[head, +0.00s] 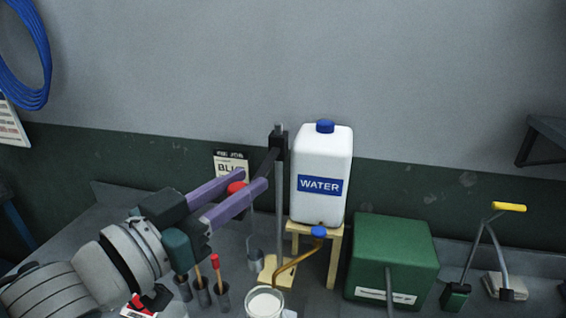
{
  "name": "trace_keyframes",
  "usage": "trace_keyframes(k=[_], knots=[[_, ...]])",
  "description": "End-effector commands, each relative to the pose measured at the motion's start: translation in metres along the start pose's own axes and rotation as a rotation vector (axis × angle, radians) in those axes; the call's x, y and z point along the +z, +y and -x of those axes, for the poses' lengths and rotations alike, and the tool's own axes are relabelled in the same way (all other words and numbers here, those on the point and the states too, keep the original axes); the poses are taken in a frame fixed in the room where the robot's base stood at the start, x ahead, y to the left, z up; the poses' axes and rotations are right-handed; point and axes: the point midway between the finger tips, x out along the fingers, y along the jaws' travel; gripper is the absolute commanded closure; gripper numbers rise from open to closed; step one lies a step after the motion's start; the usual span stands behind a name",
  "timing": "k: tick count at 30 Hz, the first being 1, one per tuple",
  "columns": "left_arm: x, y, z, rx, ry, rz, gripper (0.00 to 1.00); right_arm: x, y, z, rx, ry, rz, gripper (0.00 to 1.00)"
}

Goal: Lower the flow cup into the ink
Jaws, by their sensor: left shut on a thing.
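My left gripper (232,203), with purple fingers, comes in from the left and is shut on a red-ended piece (236,187) between its fingers. Below the fingertips a grey, partly see-through cup (255,262) hangs upright on a thin stem, apart from the vessel below. It looks like the flow cup; the fingers hide how it joins the red piece. At the bottom edge a clear round vessel (265,304) holds a pale, whitish liquid, cut off by the frame. I cannot tell whether this is the ink. My right gripper is not in view.
A white water jug (320,170) stands on a wooden stand (337,240), its brass spout reaching toward the vessel. A post (280,200) with a black clamp rises behind my fingers. A green box (393,255) stands right. Grey holders (202,294) with handled tools stand below my wrist.

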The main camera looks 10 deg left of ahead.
Motion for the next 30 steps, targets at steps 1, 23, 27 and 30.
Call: trace_keyframes(k=[1,23,27,30], knots=[[0.000,0.000,0.000,0.001,0.001,0.000,1.00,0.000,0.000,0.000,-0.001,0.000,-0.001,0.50],[0.001,0.001,0.000,0.001,0.002,0.000,1.00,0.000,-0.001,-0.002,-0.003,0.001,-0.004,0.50],[0.016,0.001,0.000,0.001,0.002,0.001,1.00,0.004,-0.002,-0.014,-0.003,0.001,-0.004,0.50],[0.037,0.000,0.000,0.001,0.002,0.002,1.00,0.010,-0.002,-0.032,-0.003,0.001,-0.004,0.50]])
